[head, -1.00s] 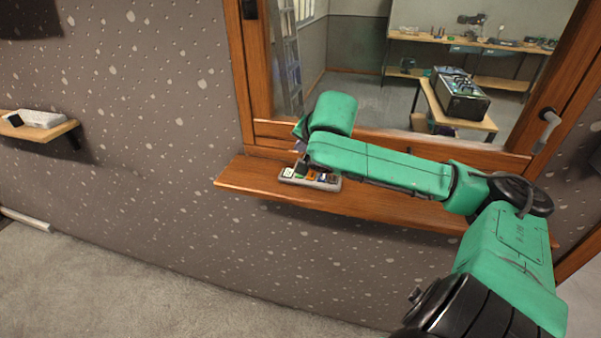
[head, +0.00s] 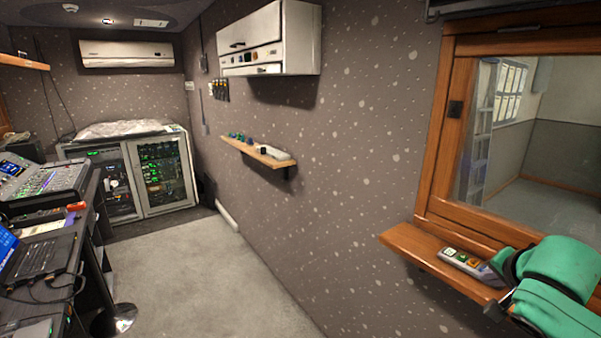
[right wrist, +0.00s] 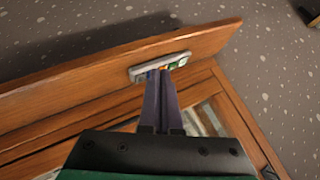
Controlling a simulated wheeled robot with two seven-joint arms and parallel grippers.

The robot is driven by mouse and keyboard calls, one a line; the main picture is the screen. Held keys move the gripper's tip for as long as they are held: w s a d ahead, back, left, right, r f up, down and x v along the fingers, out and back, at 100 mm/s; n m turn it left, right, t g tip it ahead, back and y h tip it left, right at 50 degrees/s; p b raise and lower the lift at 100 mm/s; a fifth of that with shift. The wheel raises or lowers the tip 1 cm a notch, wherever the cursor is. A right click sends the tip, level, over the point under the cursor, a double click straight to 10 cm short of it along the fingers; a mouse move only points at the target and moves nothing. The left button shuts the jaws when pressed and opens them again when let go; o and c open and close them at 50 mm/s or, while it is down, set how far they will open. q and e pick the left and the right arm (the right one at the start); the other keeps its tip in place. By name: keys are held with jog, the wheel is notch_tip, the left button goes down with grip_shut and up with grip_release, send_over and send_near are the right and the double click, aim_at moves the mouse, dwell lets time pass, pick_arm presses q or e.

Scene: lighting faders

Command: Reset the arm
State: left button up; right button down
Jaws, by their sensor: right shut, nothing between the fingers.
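A small grey fader panel (head: 462,259) with coloured caps lies on the wooden window ledge (head: 408,240) at the right of the head view. It also shows in the right wrist view (right wrist: 150,66), partly hidden by my fingers. My right gripper (right wrist: 161,74) is shut and empty, its dark fingertips over or close to the panel's near edge. I cannot tell whether they touch it. My green right arm (head: 560,270) comes in at the lower right of the head view. My left gripper is not in view.
A wooden-framed window (head: 437,140) stands behind the ledge. A small wall shelf (head: 262,152) and a white cabinet (head: 268,45) hang further left. A desk with a mixer (head: 45,185) and a laptop (head: 35,255) is at the far left. The carpet between is clear.

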notch_tip(320, 180, down, 10)
jog(key=a+n+g+y, duration=0.1)
jog(key=a+n, duration=0.2)
jog(key=n, duration=0.1)
jog(key=s+a+f+n+g+y, duration=0.1)
jog(key=s+a+f+n+g, duration=0.1)
jog(key=s+a+f+n, duration=0.5)
jog(key=s+a+f+n+g+y, duration=0.1)
jog(key=s+a+f+n+g, duration=0.3)
jog(key=s+f, duration=0.6)
jog(key=s+f+b, duration=0.1)
jog(key=s+f, duration=0.1)
jog(key=f, duration=1.1)
jog(key=s+f+b, duration=0.1)
jog(key=s+f, duration=0.2)
jog(key=f, duration=0.9)
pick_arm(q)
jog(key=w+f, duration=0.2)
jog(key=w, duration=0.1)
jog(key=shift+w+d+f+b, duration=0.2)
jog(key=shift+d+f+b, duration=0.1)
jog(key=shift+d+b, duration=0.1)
pick_arm(e)
jog(key=s+d+f, duration=0.2)
jog(key=s+f, duration=1.1)
jog(key=s, duration=0.2)
jog(key=shift+s+d+f+g, duration=0.15)
jog(key=shift+d+f+g, duration=0.1)
jog(key=shift+f+g, duration=0.05)
